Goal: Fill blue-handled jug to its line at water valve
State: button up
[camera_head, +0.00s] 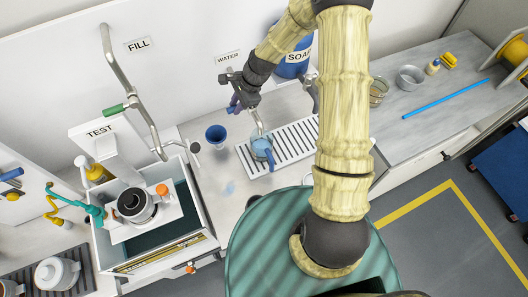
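The blue-handled jug (262,149) stands on the slatted drip tray (290,142), under the grey water spout (258,122). Its blue handle points toward the front. Its fill line and water level are too small to make out. A blue-purple valve handle (234,104) shows below the WATER label (228,58). My dark gripper (238,92) is at this handle, above and behind the jug. The finger gap is too small and dark to read, and I cannot tell whether it grips the handle.
A blue cup (215,133) stands left of the drip tray. A blue SOAP tank (293,62) is on the wall behind my arm. The FILL pipe (130,90) and TEST station (100,132) are at left. The right counter holds a metal bowl (410,77) and blue rod (446,98).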

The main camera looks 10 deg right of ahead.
jog(key=o, duration=0.5)
jog(key=shift+a, duration=0.15)
jog(key=a, duration=0.2)
jog(key=s+a, duration=0.1)
jog(key=a, duration=0.1)
jog(key=s+a, duration=0.1)
jog(key=a, duration=0.1)
jog(key=shift+a, duration=0.2)
dwell(0.6)
jog(key=shift+r, duration=0.1)
jog(key=b+v, duration=0.4)
jog(key=v, duration=1.3)
jog(key=shift+d+r, duration=0.1)
jog(key=shift+d, duration=0.05)
